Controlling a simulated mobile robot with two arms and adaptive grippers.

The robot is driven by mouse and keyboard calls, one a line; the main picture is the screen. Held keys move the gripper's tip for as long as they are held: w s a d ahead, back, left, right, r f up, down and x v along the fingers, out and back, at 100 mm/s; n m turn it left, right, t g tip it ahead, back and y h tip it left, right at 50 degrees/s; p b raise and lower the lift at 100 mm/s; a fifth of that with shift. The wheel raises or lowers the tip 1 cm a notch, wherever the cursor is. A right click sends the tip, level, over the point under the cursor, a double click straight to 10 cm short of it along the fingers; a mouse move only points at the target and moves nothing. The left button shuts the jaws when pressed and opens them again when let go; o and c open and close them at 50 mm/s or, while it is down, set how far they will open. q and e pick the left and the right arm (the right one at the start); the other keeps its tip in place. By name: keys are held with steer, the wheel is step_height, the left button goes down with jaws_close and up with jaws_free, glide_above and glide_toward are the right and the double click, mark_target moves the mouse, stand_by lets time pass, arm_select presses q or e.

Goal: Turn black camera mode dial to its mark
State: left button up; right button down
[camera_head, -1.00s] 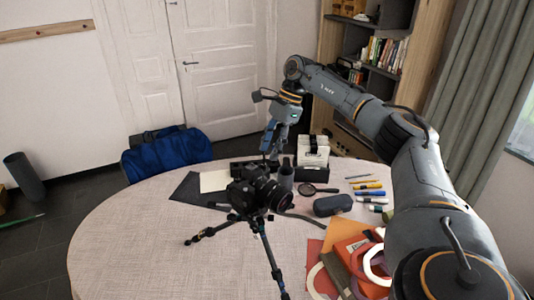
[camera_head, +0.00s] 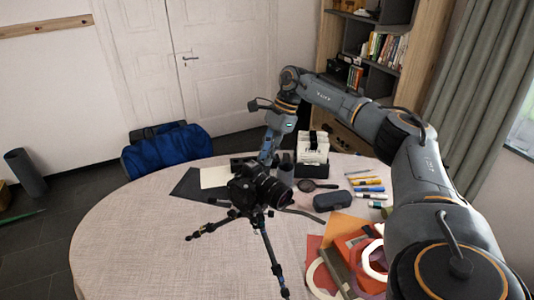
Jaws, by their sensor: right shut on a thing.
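The black camera (camera_head: 243,193) sits on a small black tripod (camera_head: 262,238) on the table, its lens (camera_head: 274,192) facing right and toward me. My right gripper (camera_head: 265,161) reaches down from behind, with its fingertips at the top of the camera. It is shut on what appears to be the mode dial. The dial and its mark are too small and too covered by the fingers to make out. My left gripper is not in view.
The round table (camera_head: 130,235) is clear on the left. Behind the camera are a dark mat and white paper (camera_head: 215,177). To the right are a box of white cards (camera_head: 313,150), a magnifier, a dark case (camera_head: 333,201), several pens and tape rolls (camera_head: 372,262).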

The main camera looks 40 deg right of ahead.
steer(key=n, duration=0.1)
steer(key=n+g, duration=0.1)
steer(key=n, duration=0.2)
steer(key=shift+w+g+b, duration=0.3)
steer(key=shift+w+a+n+g, duration=0.1)
steer(key=shift+n+g, duration=0.3)
steer(key=shift+n, duration=0.8)
steer(key=shift+w+n+g, duration=0.1)
steer(key=shift+n+g, duration=0.3)
steer(key=shift+n, duration=0.8)
steer(key=shift+h, duration=0.3)
steer(key=c, duration=1.3)
jaws_free()
